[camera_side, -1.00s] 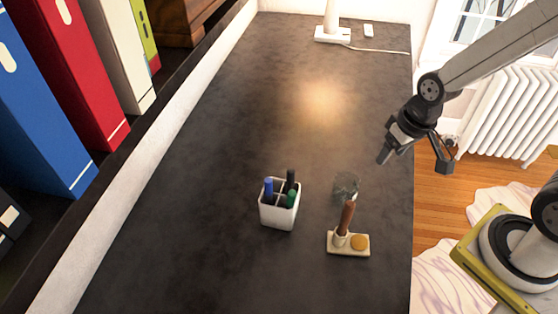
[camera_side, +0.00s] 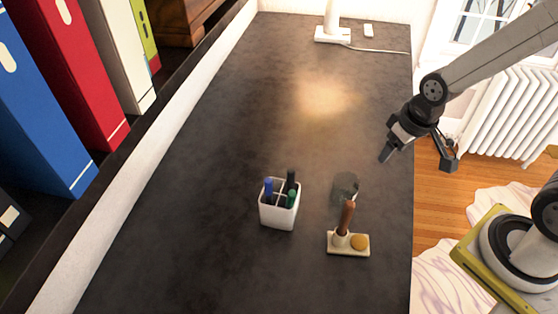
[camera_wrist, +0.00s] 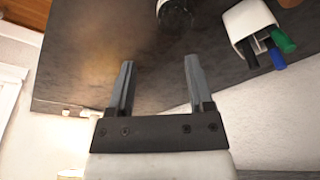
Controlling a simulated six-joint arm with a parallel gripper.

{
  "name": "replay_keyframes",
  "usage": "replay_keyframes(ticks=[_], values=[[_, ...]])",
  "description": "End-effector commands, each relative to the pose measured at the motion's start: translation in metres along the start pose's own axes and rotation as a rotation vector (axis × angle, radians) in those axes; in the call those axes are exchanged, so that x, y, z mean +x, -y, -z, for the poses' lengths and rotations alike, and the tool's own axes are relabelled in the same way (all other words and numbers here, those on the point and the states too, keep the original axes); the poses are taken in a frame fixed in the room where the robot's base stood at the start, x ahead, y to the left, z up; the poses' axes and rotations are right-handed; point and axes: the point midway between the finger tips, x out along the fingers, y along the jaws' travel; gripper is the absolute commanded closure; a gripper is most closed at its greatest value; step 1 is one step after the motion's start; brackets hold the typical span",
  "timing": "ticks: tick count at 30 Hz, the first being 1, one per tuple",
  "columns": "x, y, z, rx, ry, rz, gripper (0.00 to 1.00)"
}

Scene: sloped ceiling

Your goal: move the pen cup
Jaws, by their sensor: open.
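The pen cup is a white square cup (camera_side: 278,217) with dividers, standing upright on the dark desk and holding blue, black and green pens. It also shows at the upper right of the wrist view (camera_wrist: 246,17), cut by the top edge. My gripper (camera_side: 417,160) is open and empty, above the desk's right edge, to the right of and farther back than the cup. In the wrist view both fingers (camera_wrist: 160,62) are spread with nothing between them, apart from the cup.
A dark glass-like cup (camera_side: 345,187) stands right of the pen cup. In front of it, a brown-handled piece stands on a pale tray (camera_side: 335,250). A white lamp base (camera_side: 333,35) is at the back. Binders (camera_side: 85,75) line the left. The desk's middle is clear.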

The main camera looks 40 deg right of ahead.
Motion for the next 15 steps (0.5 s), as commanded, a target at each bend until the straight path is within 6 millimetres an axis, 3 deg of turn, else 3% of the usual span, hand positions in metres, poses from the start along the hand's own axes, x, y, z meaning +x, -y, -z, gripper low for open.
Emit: replay_keyframes(ticks=[9, 15], values=[[0.0000, 0.0000, 0.0000, 0.000, 0.000, 0.000, 0.33], [0.0004, 0.0012, 0.0006, 0.023, 0.000, 0.002, 0.97]])
